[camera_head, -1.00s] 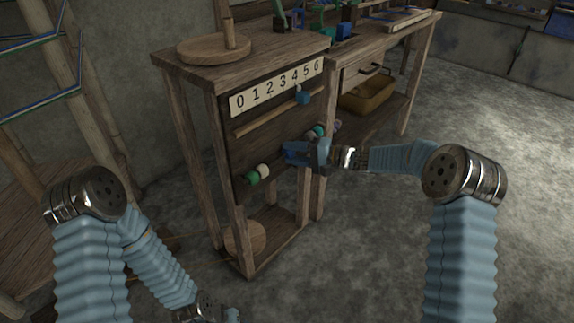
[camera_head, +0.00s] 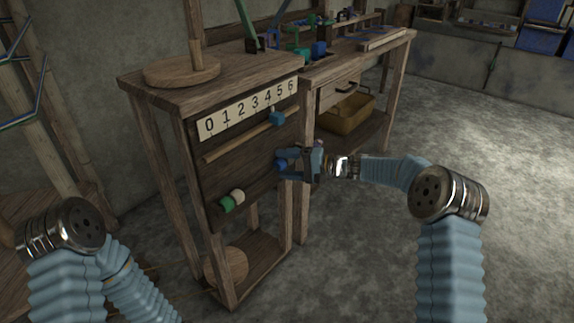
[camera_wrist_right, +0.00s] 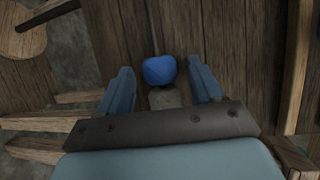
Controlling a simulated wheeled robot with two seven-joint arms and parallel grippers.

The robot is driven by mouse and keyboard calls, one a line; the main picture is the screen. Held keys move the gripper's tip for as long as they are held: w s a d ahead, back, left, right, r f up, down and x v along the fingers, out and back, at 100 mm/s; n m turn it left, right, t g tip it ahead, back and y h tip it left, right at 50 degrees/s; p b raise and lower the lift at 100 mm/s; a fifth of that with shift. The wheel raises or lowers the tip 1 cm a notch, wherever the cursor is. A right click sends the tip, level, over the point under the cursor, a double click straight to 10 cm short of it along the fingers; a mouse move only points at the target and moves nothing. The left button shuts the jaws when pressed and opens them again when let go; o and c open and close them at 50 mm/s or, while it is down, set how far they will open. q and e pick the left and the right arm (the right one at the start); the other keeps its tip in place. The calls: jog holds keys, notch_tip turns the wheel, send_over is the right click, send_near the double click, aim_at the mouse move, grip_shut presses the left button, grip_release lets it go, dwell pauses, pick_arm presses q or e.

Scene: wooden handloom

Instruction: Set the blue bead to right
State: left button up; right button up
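The blue bead (camera_head: 281,165) sits on the front panel of the wooden stand, to the right of a green bead (camera_head: 227,203) and a white bead (camera_head: 238,196). My right gripper (camera_head: 288,164) is at the blue bead. In the right wrist view the blue bead (camera_wrist_right: 159,70) lies between the spread fingers (camera_wrist_right: 160,88), with a visible gap on each side. The gripper hides the panel just right of the bead; a small purplish bead (camera_head: 318,144) shows past it. My left gripper is out of view.
A number strip (camera_head: 249,108) marked 0 to 6 is above a wooden rail (camera_head: 237,142) with a blue block (camera_head: 277,118) near its right end. A round wooden disc with a post (camera_head: 182,72) stands on top. Open floor lies to the right.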

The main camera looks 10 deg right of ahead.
jog(key=shift+s+d, duration=0.1)
jog(key=b+v, duration=0.1)
jog(key=v, duration=1.2)
jog(key=shift+d, duration=0.3)
jog(key=shift+s+r, duration=0.1)
jog(key=s+a+f+g+h, duration=0.2)
jog(key=s+f, duration=0.3)
jog(key=f, duration=0.4)
jog(key=s+a+f+m+g+h+p, duration=0.1)
jog(key=s+a+f+h, duration=0.15)
jog(key=s+f, duration=0.4)
jog(key=s+a+f+g+h, duration=0.2)
jog(key=s+f+h, duration=0.1)
jog(key=f, duration=0.7)
jog(key=s+a+f+n+h, duration=0.1)
jog(key=s+f, duration=0.3)
jog(key=s, duration=0.5)
jog(key=s+a+f+n+h, duration=0.2)
jog(key=s+f+n, duration=0.1)
jog(key=s, duration=0.7)
jog(key=shift+s+f+p, duration=0.25)
jog(key=shift+f+p, duration=0.15)
jog(key=shift+f, duration=0.15)
